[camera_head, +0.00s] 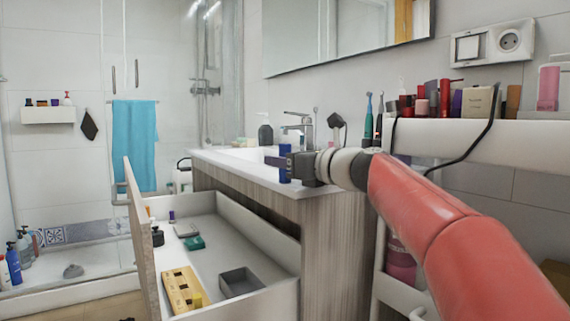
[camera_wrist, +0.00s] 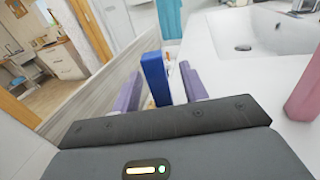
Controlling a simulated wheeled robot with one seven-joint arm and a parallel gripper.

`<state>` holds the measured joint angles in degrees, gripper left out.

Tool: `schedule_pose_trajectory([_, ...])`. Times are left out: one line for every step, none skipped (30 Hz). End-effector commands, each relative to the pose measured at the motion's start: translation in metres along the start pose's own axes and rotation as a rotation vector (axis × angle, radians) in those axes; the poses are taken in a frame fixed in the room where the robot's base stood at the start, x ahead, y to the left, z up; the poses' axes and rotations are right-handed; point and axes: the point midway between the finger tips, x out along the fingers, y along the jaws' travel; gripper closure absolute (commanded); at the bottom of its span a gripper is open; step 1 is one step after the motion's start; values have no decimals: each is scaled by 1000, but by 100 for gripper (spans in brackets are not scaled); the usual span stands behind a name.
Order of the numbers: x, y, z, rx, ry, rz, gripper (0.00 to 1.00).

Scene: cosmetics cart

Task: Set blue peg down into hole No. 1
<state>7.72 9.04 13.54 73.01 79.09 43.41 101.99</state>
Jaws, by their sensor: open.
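The blue peg (camera_wrist: 155,78) stands upright between the two purple fingers of my gripper (camera_wrist: 160,94) in the wrist view. Gaps show beside it, so the fingers are open around it and not closed on it. In the head view the peg (camera_head: 285,150) shows at the front edge of the sink counter, with my gripper (camera_head: 298,167) level at it. Its base is partly hidden by the gripper. A yellow block with dark holes (camera_head: 178,285) lies in the open drawer, lower left. I cannot read which hole is No. 1.
The open drawer (camera_head: 222,240) also holds a grey open box (camera_head: 240,281) and a green item (camera_head: 194,243). The white sink counter (camera_head: 225,158) carries a tap (camera_head: 300,128). A crowded cart shelf (camera_head: 470,135) stands at the right.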

Motion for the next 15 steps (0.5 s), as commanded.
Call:
schedule_pose_trajectory([0, 0, 0, 0, 0, 0, 56])
schedule_pose_trajectory([0, 0, 0, 0, 0, 0, 56])
schedule_pose_trajectory([0, 0, 0, 0, 0, 0, 59])
schedule_pose_trajectory([0, 0, 0, 0, 0, 0, 63])
schedule_pose_trajectory([0, 0, 0, 0, 0, 0, 67])
schedule_pose_trajectory([0, 0, 0, 0, 0, 0, 72])
schedule_pose_trajectory([0, 0, 0, 0, 0, 0, 76])
schedule_pose_trajectory([0, 0, 0, 0, 0, 0, 80])
schedule_pose_trajectory([0, 0, 0, 0, 0, 0, 85])
schedule_pose_trajectory([0, 0, 0, 0, 0, 0, 89])
schedule_pose_trajectory([0, 0, 0, 0, 0, 0, 93])
schedule_pose_trajectory([0, 0, 0, 0, 0, 0, 98])
schedule_pose_trajectory([-1, 0, 0, 0, 0, 0, 100])
schedule_pose_trajectory([-1, 0, 0, 0, 0, 0, 100])
schedule_pose_trajectory([-1, 0, 0, 0, 0, 0, 100])
